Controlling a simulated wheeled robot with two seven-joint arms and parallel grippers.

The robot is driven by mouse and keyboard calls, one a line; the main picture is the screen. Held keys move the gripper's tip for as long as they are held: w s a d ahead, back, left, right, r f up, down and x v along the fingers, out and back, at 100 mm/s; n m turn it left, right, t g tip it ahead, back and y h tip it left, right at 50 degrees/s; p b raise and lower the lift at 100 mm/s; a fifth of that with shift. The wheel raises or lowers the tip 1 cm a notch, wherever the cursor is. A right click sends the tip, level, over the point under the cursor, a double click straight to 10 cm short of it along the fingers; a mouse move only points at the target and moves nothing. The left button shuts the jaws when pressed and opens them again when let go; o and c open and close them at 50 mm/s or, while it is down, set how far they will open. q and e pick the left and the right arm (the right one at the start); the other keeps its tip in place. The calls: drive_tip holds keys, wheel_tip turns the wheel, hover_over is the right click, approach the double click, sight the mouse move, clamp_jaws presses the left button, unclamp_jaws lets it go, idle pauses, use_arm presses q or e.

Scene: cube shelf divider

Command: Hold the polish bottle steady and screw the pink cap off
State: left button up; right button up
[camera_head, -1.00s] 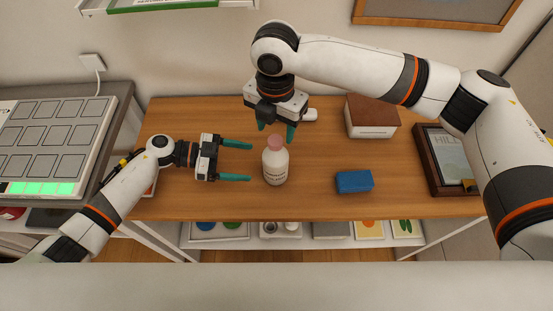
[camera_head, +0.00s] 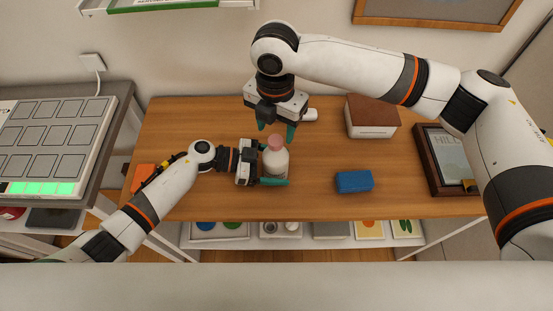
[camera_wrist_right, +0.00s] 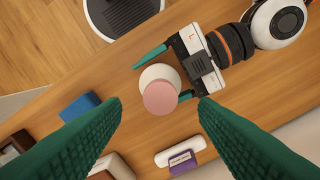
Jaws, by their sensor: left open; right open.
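The polish bottle (camera_head: 276,162) is white and stands upright on the wooden table, with its pink cap (camera_head: 276,141) on top. In the right wrist view the cap (camera_wrist_right: 160,97) is seen from above, covering most of the bottle. My left gripper (camera_head: 276,164) is open, low over the table, with its fingers on either side of the bottle's body; gaps show between fingers and bottle. My right gripper (camera_head: 277,131) is open and points down above the cap. In the right wrist view its green fingers (camera_wrist_right: 160,105) are spread wide, with nothing between them.
A blue block (camera_head: 354,181) lies right of the bottle. A brown-topped box (camera_head: 371,117) stands at the back, and a framed picture (camera_head: 447,160) lies at the right. A white item with a purple label (camera_wrist_right: 180,157) lies behind the bottle. The table's front middle is clear.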

use_arm(q)
drive_tip(key=shift+c, duration=0.2)
drive_tip(key=c, duration=0.8)
drive_tip(key=shift+f, duration=0.15)
drive_tip(key=shift+o, duration=0.9)
drive_tip(key=c, duration=0.3)
drive_tip(key=shift+c, duration=0.2)
use_arm(e)
drive_tip(key=shift+c, duration=0.7)
